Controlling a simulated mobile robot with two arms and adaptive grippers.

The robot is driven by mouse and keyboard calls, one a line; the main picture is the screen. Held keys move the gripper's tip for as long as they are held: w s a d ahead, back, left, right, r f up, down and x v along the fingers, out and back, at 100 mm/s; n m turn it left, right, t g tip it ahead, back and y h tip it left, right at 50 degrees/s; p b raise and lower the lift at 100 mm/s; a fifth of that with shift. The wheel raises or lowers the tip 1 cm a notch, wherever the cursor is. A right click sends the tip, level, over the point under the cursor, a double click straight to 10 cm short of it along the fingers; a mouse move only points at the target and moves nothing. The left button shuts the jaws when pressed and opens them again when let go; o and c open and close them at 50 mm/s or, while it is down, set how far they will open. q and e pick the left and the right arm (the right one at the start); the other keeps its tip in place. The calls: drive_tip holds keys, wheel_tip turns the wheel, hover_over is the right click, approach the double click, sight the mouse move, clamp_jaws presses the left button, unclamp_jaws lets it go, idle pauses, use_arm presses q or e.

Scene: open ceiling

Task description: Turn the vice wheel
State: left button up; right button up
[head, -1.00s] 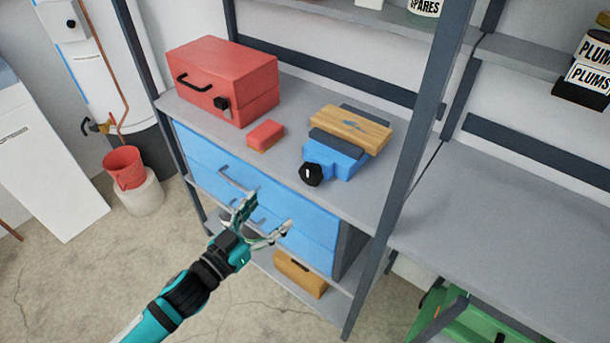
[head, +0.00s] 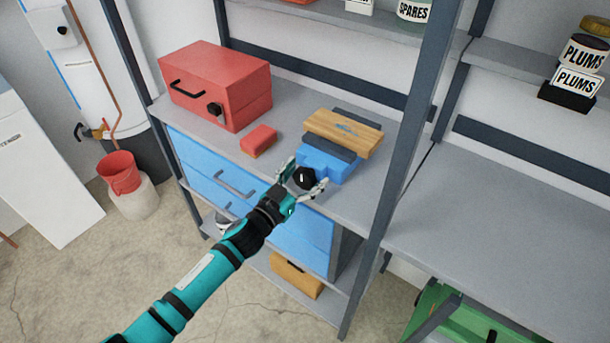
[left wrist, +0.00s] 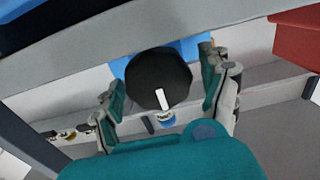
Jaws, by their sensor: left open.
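The blue vice (head: 328,163) stands on the grey shelf with a wooden block (head: 344,131) between its dark jaws. Its black wheel (head: 305,177) with a white mark faces the front of the shelf. My left gripper (head: 308,184) is open at the wheel, one finger on each side of it. In the left wrist view the wheel (left wrist: 158,80) lies between the two spread fingers (left wrist: 165,88), with a gap showing at both sides. The blue vice body (left wrist: 190,46) is partly hidden behind the wheel. My right gripper is not in view.
A red toolbox (head: 215,85) and a red and tan sponge-like block (head: 258,140) sit left of the vice. A dark upright post (head: 400,165) stands to its right. Blue drawers (head: 222,180) with handles are under the shelf.

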use_arm(q)
drive_tip(key=c, duration=1.1)
drive_tip(key=shift+c, duration=0.2)
drive_tip(key=shift+m, duration=0.3)
drive_tip(key=shift+s+d+f+m, duration=0.1)
drive_tip(key=shift+s+m, duration=0.05)
drive_tip(key=shift+m, duration=3.05)
drive_tip(key=o, duration=1.1)
drive_tip(key=shift+o, duration=0.2)
